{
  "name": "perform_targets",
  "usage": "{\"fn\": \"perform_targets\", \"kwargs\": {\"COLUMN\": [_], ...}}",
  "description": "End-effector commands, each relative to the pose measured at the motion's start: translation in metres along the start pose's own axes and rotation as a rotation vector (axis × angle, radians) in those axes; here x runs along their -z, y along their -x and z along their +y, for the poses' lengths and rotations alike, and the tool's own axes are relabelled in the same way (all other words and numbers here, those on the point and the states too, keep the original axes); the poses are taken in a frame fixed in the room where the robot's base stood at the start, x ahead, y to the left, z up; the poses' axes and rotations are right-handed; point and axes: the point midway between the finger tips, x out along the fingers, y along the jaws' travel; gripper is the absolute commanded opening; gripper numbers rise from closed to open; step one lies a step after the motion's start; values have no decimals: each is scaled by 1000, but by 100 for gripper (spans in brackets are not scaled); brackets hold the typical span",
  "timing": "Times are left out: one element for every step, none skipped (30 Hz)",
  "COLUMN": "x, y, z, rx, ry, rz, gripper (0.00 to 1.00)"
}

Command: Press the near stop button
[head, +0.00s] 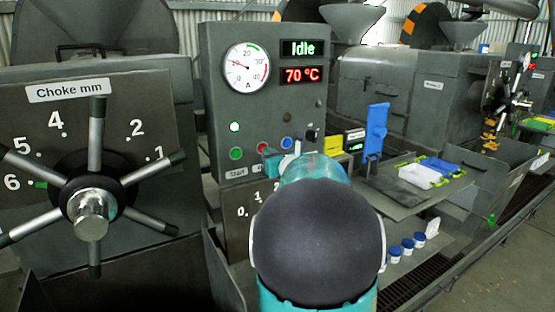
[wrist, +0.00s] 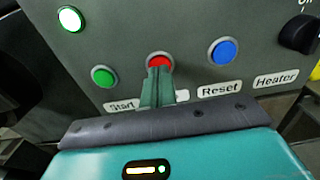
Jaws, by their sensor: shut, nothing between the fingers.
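The near machine's control panel (head: 215,100) carries a red stop button (head: 262,146) between a green button (head: 236,153) and a blue button (head: 287,142). In the wrist view the red button (wrist: 160,61) shows just above my gripper's fingertips (wrist: 158,72), which cover its lower part. My gripper is shut and empty, pointing at the panel. I cannot tell whether the tips touch the button. The label under the red button is mostly hidden by the fingers. In the head view my arm hides most of the gripper. The panel's display (head: 299,48) reads Idle.
The green button (wrist: 103,76) is labelled Start and the blue button (wrist: 223,51) Reset. A black heater knob (wrist: 299,34) is at the right. A spoked choke wheel (head: 90,215) stands at the left. A shelf with trays (head: 420,175) lies at the right.

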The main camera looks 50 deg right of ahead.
Motion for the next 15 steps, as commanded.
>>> {"fn": "perform_targets", "kwargs": {"x": [0, 0, 0, 0, 0, 0, 0, 0, 0, 0, 0, 0, 0, 0, 0], "y": [-4, -6, -7, -8, -8, -8, -8, -8, -8, -8, -8, -8, -8, -9, -12], "z": [0, 0, 0, 0, 0, 0, 0, 0, 0, 0, 0, 0, 0, 0, 0], "rx": [-1, -1, -1, 0, 0, 0, 0, 0, 0, 0, 0, 0, 0, 0, 0], "ry": [0, 0, 0, 0, 0, 0, 0, 0, 0, 0, 0, 0, 0, 0, 0], "rz": [0, 0, 0, 0, 0, 0, 0, 0, 0, 0, 0, 0, 0, 0, 1], "gripper": [0, 0, 0, 0, 0, 0, 0, 0, 0, 0, 0, 0, 0, 0, 0]}}
